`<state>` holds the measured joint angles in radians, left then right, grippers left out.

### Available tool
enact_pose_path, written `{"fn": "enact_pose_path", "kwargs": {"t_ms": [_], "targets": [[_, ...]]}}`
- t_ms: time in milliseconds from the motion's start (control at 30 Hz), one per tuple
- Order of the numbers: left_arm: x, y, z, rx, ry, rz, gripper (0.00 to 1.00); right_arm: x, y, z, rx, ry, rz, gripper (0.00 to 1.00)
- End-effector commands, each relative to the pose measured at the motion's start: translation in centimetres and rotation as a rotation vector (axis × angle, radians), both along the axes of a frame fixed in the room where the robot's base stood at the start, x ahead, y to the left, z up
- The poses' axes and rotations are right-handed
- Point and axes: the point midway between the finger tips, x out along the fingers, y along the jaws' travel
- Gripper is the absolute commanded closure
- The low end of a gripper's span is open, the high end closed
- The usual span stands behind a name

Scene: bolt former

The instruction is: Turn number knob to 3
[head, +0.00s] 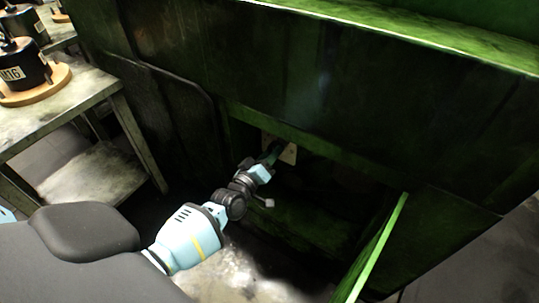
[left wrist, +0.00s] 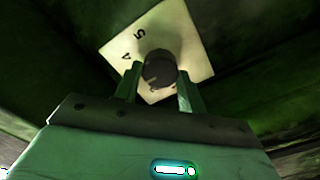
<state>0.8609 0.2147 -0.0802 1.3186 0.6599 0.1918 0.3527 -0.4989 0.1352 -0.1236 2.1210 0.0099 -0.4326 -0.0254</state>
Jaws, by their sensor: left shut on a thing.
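The number knob (left wrist: 160,67) is a dark round knob on a pale square plate (left wrist: 190,30) in the left wrist view. The digits 5 and 4 show on the plate to the upper left of the knob; other markings are hidden or too dark to read. My left gripper (left wrist: 160,84) has one finger on each side of the knob and is shut on it. In the head view the left gripper (head: 273,152) reaches into a dark recess of the green machine, at the pale plate (head: 291,155). The knob cannot be made out there. My right gripper is not in view.
The green machine (head: 330,80) overhangs the recess. An open green door (head: 372,250) stands to the right of my left arm. On the left is a metal table (head: 75,92) with a black part marked M16 (head: 25,65) on a wooden base.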

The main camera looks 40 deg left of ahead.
Motion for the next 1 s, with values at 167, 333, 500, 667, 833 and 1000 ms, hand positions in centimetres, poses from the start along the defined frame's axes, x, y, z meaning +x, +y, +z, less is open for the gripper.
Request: {"fn": "enact_pose_path", "kwargs": {"t_ms": [167,333,500,667,833,1000], "targets": [[-0.1,-0.1,-0.2,-0.005,0.003,-0.002,0.82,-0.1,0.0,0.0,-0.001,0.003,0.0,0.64],[-0.1,-0.1,-0.2,-0.005,0.003,-0.002,0.82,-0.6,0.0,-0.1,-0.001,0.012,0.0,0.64],[-0.1,-0.1,-0.1,-0.004,0.003,-0.002,0.45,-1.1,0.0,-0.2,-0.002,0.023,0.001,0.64],[0.0,-0.1,-0.1,-0.004,0.002,-0.001,0.38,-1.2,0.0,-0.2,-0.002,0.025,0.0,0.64],[-0.1,0.0,0.0,-0.004,0.0,-0.001,0.38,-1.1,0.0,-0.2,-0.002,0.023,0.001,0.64],[-1.3,-0.1,0.0,-0.003,0.002,-0.001,0.38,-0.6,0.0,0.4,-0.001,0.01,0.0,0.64]]}}
